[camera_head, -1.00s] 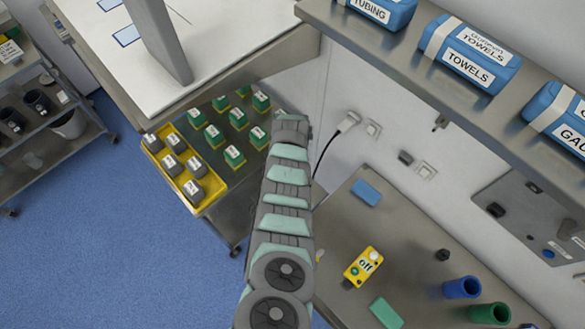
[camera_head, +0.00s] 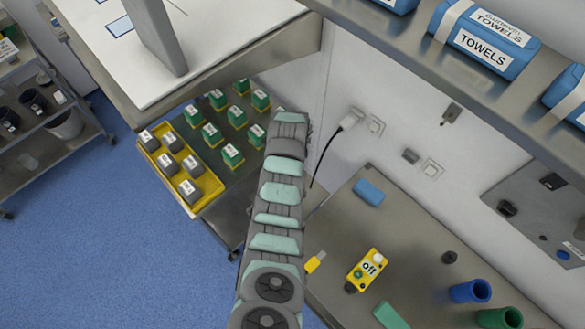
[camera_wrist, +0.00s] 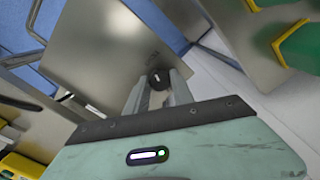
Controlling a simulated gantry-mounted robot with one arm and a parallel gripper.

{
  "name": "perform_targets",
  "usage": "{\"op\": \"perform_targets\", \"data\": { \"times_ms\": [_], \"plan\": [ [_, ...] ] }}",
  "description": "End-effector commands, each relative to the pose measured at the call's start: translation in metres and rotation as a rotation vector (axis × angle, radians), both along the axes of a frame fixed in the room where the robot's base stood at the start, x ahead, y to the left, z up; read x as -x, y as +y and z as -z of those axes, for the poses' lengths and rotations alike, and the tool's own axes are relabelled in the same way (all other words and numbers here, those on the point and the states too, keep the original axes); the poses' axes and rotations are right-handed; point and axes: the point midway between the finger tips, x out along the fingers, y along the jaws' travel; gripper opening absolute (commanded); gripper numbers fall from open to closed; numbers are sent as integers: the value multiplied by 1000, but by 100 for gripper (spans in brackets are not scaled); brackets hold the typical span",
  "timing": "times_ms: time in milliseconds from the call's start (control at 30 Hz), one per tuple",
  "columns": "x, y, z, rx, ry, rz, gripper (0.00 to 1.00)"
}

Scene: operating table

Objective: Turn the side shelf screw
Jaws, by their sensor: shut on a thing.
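The side shelf screw (camera_wrist: 157,76) shows in the wrist view as a dark round knob with a small pale mark. It sits near the edge of a grey metal panel (camera_wrist: 105,50). My gripper (camera_wrist: 159,84) has its two grey fingers on either side of the knob and is shut on it. In the head view my segmented arm runs up the middle, and the gripper and the screw are hidden behind it.
A shelf with green boxes (camera_head: 232,156) and a yellow tray (camera_head: 208,185) of grey boxes lies left of my arm. A workbench (camera_head: 335,225) with a yellow "off" box (camera_head: 367,270) is on the right. A shelf of blue towel packs (camera_head: 485,42) hangs above.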

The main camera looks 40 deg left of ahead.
Motion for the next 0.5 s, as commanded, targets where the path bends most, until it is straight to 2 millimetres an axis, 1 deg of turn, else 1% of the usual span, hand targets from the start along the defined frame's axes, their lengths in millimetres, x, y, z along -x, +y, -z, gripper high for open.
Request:
{"op": "perform_targets", "data": {
  "times_ms": [300,333,500],
  "plan": [
    [0,-1,2,1,-1,3,0],
    [0,-1,2,1,-1,2,30],
    [0,-1,1,1,-1,2,44]
  ]
}}
